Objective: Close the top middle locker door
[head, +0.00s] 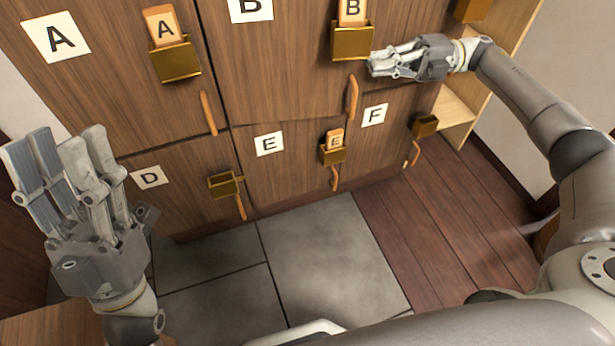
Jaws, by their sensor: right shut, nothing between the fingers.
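The top middle locker door (270,70) is brown wood with a white "B" label (250,8), cut off by the top of the head view. It carries a brass holder (352,42) with a "B" tag and an orange handle (352,98) near its right edge. Its lower edge slants against the door below, so it looks slightly ajar. My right gripper (371,66) is shut and empty, just right of the brass holder; I cannot tell whether it touches the door. My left gripper (66,145) is open and empty at the lower left, fingers pointing up.
Door A (110,90) is at left, with doors D (180,165), E (285,170) and F (385,140) below; their holders and handles stick out. Pale wooden shelving (458,115) is at right. The grey tile floor (320,250) in front is clear.

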